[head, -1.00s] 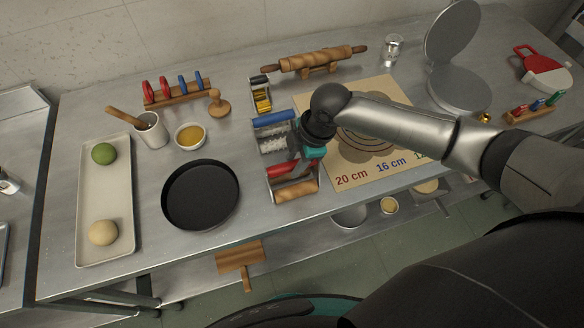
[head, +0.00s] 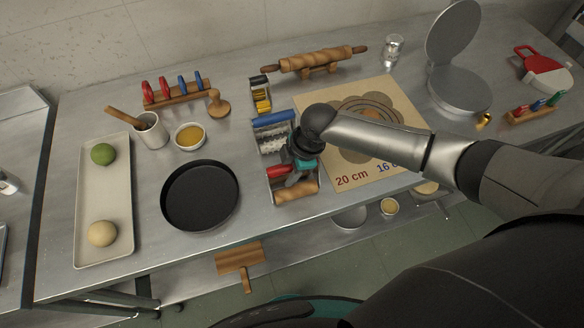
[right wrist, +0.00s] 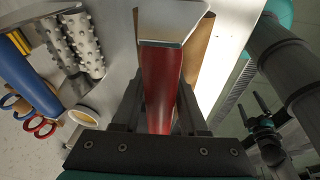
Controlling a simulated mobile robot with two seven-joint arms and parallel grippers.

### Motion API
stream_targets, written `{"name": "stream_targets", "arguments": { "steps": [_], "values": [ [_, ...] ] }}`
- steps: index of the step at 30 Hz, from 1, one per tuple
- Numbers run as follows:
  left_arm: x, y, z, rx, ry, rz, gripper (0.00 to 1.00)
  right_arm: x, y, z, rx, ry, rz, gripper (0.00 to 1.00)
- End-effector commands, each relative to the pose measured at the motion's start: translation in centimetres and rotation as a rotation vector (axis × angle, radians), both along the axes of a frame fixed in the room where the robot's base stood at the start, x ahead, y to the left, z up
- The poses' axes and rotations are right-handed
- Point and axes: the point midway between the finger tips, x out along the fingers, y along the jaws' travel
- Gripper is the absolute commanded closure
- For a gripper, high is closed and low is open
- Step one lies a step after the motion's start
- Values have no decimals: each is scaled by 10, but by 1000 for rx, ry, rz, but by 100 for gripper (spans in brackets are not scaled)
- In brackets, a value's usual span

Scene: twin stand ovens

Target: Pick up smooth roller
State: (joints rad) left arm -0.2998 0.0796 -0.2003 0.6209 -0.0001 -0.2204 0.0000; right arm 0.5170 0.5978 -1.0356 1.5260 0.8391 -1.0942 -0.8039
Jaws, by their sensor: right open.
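The smooth roller (head: 297,191) is a plain wooden cylinder in a rack at the table's front edge, with a red handle (head: 277,171). My right gripper (head: 293,179) is right over it and partly hides it in the head view. In the right wrist view the red handle (right wrist: 160,85) lies between the two open fingers, and part of the wooden cylinder (right wrist: 201,48) shows beyond it. I cannot tell whether the fingers touch the handle. My left gripper is in neither view.
A spiked roller (head: 272,138) with a blue handle (head: 272,118) sits just behind. A black pan (head: 200,195) stands to the left. A mat with rings (head: 345,178) lies to the right, under my arm. A rolling pin (head: 315,59) is at the back.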

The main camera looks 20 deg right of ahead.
Motion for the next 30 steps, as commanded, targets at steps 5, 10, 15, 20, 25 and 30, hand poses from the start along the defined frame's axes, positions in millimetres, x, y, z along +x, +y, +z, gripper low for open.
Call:
{"name": "stream_targets", "arguments": {
  "steps": [5,10,15,20,25,30],
  "values": [
    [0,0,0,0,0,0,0,0,0,-2,0,0,-1,58],
    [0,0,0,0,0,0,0,0,0,-3,0,1,-1,70],
    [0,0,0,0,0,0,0,0,0,-3,0,1,0,90],
    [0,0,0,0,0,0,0,0,0,-3,0,1,-1,100],
    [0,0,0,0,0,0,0,0,0,-3,0,0,-1,100],
    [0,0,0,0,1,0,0,0,0,-3,0,0,-1,100]
  ]
}}
